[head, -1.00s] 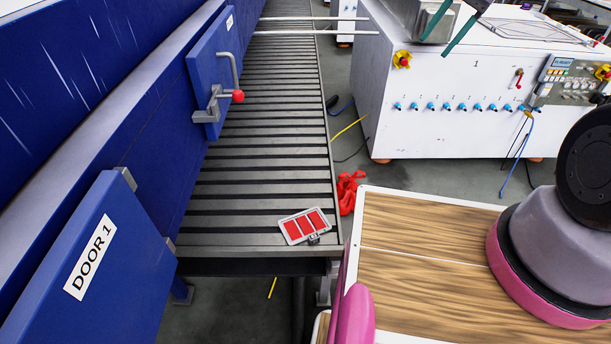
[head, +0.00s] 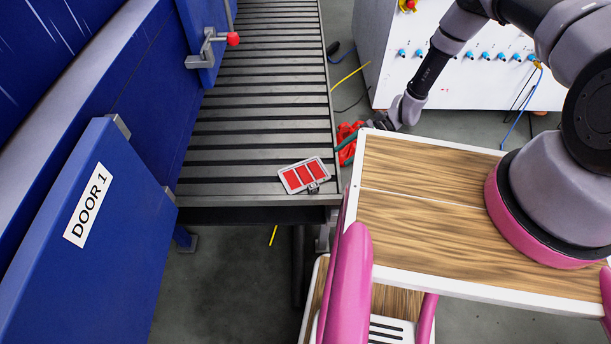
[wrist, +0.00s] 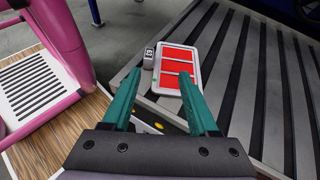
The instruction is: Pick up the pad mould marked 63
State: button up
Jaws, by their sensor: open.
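A pad mould (head: 305,175), a light grey frame with three red panels and a small dark tab, lies flat near the end of the slatted roller conveyor (head: 262,150).
A blue door marked DOOR 1 (head: 90,215) stands open at the left, by the blue machine. A white cabinet (head: 390,75) with blue fittings stands behind, with cables on the floor. The conveyor around the mould is clear.

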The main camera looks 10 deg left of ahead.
aim_at(316, 184)
jog(key=shift+m+y, duration=0.4)
jog(key=s+f, duration=0.2)
jog(key=s+a+f, duration=0.1)
jog(key=f, duration=0.1)
jog(key=shift+s, duration=0.4)
jog(key=x, duration=0.4)
jog(key=shift+s+a, duration=0.15)
jog(key=shift+s, duration=0.1)
jog(key=x, duration=0.6)
jog(key=shift+r, duration=0.1)
grip_shut()
